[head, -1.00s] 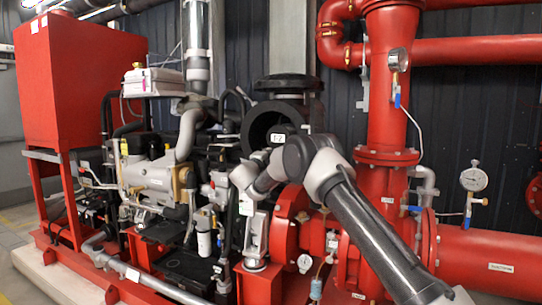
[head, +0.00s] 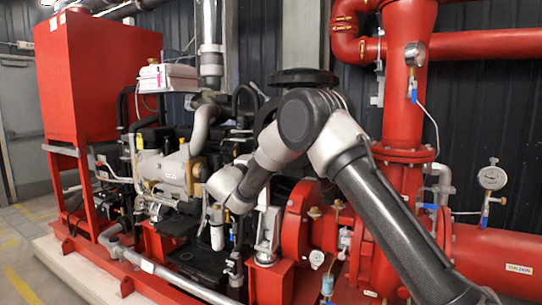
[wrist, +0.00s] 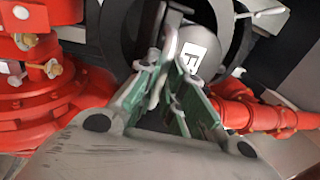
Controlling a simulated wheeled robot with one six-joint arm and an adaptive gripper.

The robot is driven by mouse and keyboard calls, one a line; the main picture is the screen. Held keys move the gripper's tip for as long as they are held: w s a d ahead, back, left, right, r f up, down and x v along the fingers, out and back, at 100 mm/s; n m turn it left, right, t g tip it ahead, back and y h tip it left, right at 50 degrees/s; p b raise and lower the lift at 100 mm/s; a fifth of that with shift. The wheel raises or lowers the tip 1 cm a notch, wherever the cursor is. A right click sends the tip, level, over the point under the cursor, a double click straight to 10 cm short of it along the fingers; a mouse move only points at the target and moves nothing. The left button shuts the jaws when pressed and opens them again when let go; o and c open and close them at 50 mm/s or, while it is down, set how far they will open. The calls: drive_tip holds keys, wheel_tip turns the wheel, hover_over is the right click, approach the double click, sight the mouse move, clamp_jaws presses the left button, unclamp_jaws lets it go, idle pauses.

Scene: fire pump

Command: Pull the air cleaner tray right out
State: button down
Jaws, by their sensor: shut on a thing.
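The air cleaner is a black round housing; its top cap (head: 303,77) shows in the head view, but my arm covers its front opening. In the wrist view the black ring of the housing (wrist: 243,45) surrounds a grey rounded part with a white label, which looks like the tray (wrist: 207,42). My gripper (wrist: 168,78), with green-sided fingers, is shut on a narrow grey piece in front of this part, apparently the tray's handle. The fingertips partly hide it. I cannot tell how far the tray sits inside the housing.
The engine (head: 165,175) stands left of my wrist. A red vertical pipe (head: 404,100) and a pressure gauge (head: 491,178) stand to the right. Red pipework (wrist: 45,75) is close beside my gripper in the wrist view. Free floor (head: 25,265) shows at the lower left.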

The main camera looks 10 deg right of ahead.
drive_tip(key=v, duration=0.4)
drive_tip(key=shift+a+r, duration=0.1)
drive_tip(key=shift+r, duration=0.15)
drive_tip(key=c, duration=1.5)
unclamp_jaws()
drive_tip(key=shift+s+a, duration=0.1)
drive_tip(key=shift+s, duration=0.05)
drive_tip(key=v, duration=1.2)
